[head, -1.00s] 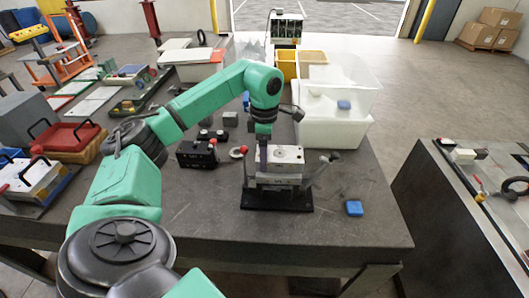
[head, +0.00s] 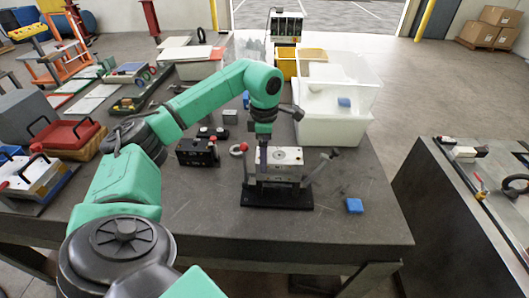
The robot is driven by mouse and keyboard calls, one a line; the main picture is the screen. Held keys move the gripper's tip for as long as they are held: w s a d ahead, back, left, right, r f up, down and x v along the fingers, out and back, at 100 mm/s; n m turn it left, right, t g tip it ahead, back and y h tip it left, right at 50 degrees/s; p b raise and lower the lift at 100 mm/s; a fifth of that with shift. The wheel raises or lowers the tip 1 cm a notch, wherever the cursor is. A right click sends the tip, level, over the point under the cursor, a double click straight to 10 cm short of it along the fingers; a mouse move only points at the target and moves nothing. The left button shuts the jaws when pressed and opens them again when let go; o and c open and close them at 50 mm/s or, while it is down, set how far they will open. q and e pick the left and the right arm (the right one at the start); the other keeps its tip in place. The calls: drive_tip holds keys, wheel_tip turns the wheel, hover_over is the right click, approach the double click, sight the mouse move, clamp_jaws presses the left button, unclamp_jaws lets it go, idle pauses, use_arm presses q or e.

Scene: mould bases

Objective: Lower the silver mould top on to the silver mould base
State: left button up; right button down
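The silver mould top (head: 287,155) is a light metal block with a round hole in its upper face. It is above the silver mould base (head: 278,183), which stands on a black plate (head: 277,199) at the middle of the table. Whether a gap is left between top and base is hard to tell. My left gripper (head: 263,150) points down at the left part of the mould top, with purplish fingers against or just in front of it. Its grip is not clear. Levers with a red knob (head: 243,147) and a dark knob (head: 335,153) lean outward either side. My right gripper is not in view.
A black block with red knobs (head: 197,152) stands left of the mould. Clear and white bins (head: 333,130) stand behind right. The front of the table is clear.

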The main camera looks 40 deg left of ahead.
use_arm(q)
drive_tip(key=shift+s, duration=0.1)
wheel_tip(320, 180, up, 6)
drive_tip(key=shift+f+b, duration=0.1)
drive_tip(key=shift+b, duration=0.55)
wheel_tip(320, 180, up, 9)
drive_tip(key=p, duration=0.5)
drive_tip(key=shift+f, duration=0.1)
